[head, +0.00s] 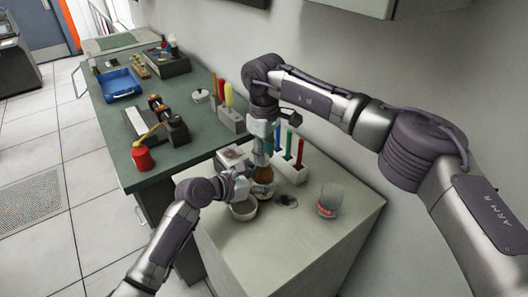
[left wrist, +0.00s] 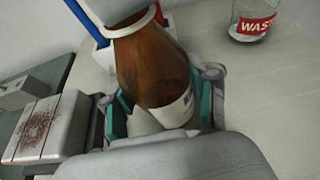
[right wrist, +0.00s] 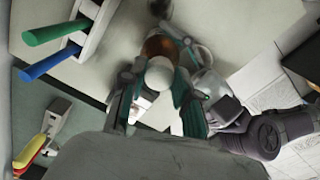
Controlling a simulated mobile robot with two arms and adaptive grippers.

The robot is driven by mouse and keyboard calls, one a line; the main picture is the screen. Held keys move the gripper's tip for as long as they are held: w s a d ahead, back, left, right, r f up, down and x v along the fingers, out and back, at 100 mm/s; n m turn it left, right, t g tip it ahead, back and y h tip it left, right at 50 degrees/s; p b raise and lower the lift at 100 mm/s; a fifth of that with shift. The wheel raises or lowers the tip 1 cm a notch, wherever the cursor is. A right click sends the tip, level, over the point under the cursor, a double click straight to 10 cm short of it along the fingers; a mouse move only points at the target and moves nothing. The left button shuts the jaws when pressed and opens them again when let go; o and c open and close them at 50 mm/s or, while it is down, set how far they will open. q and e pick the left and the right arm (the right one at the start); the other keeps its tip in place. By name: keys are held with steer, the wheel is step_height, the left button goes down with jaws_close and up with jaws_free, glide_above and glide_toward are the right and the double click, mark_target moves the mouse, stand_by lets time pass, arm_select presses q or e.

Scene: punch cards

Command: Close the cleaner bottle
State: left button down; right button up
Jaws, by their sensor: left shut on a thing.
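The cleaner bottle (head: 263,175) is brown glass with a white label and stands at the middle of the pale near bench. My left gripper (head: 254,187) is shut around its body; in the left wrist view the bottle (left wrist: 152,65) sits between the fingers. A white cap (right wrist: 159,73) is at the bottle's mouth in the right wrist view; the left wrist view shows its white edge (left wrist: 112,14) over the neck. My right gripper (head: 262,152) points down from above, with its fingers on either side of the cap. Whether they touch it is unclear.
A rack (head: 292,173) with blue, green and red sticks stands behind the bottle. A glass beaker (head: 330,200) with a red waste label is to the right. A white bowl (head: 243,209) is close in front. A green table (head: 120,150) holds other tools.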

steer(key=o, duration=0.4)
steer(key=shift+o, duration=0.2)
steer(key=shift+r, duration=2.25)
steer(key=shift+c, duration=0.4)
steer(key=shift+n, duration=0.3)
